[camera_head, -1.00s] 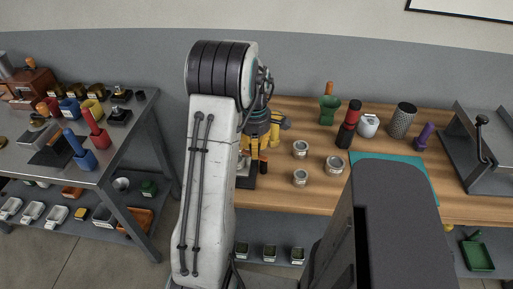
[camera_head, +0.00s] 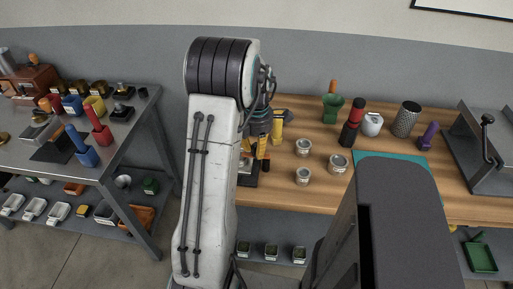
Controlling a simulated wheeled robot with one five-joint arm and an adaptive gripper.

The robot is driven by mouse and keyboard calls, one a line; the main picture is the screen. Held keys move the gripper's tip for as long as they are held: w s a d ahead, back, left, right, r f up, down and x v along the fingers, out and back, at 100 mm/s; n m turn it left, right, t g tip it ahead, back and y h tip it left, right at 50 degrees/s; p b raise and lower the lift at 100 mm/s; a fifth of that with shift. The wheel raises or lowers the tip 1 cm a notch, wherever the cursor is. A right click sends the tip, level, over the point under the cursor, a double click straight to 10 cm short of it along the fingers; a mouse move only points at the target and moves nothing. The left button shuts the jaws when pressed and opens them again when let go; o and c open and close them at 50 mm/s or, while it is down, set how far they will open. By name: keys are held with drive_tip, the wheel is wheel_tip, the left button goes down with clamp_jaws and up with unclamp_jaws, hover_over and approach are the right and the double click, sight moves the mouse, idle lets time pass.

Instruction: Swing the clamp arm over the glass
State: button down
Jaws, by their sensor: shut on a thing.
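My gripper (camera_head: 257,148), with yellow fingers, is low over the left end of the wooden bench, partly hidden behind my own arm. It is shut on a small part that I take to be the clamp arm, which is too small and covered to make out clearly. Just below the fingers is a dark square base (camera_head: 247,178) with a pale top. The glass cannot be told apart there. A yellow upright thing with a grey top (camera_head: 278,128) stands just right of the gripper.
Several metal tins (camera_head: 303,147) stand right of the gripper. Behind them are a green mortar (camera_head: 332,108), a red and black grinder (camera_head: 351,124) and a white jar (camera_head: 372,124). A teal mat (camera_head: 395,160) lies farther right. A grey table (camera_head: 125,140) stands at left.

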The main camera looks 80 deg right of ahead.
sight(256, 144)
drive_tip(key=shift+a+f, duration=0.15)
drive_tip(key=c, duration=1)
unclamp_jaws()
drive_tip(key=shift+d+r, duration=0.2)
drive_tip(key=shift+r, duration=0.5)
wheel_tip(256, 144, up, 11)
drive_tip(key=shift+a+f, duration=0.1)
